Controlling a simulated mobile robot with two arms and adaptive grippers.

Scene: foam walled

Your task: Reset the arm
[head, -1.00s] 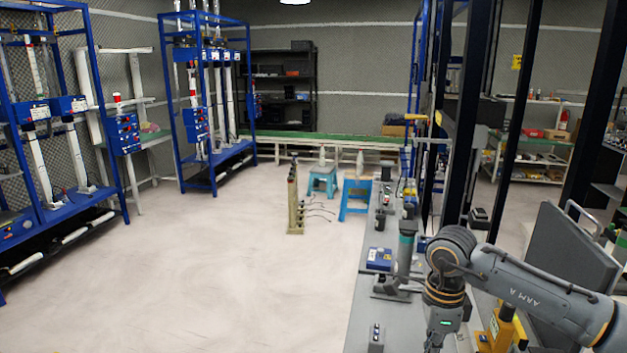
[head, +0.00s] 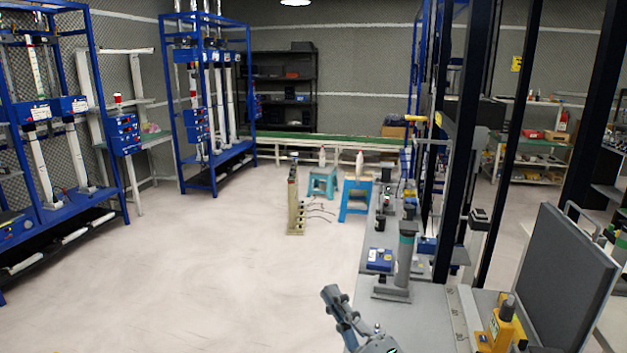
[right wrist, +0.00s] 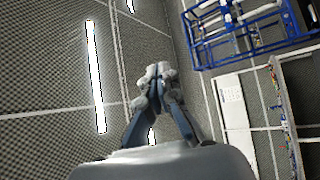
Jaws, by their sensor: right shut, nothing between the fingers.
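My right gripper (head: 331,293) shows at the bottom centre of the head view, pointing upward, with its fingers together and nothing held. It is left of the grey workbench (head: 427,310), in front of the pale floor in the picture. In the right wrist view the same gripper (right wrist: 160,72) has its fingertips together, with wall and ceiling lights behind them. My left gripper is not in view.
The workbench carries a grey cylinder on a stand (head: 404,262), a blue box (head: 380,260) and a yellow device (head: 502,325). A dark panel (head: 565,275) stands at the right. Blue stools (head: 355,197) stand farther back. The left floor is clear.

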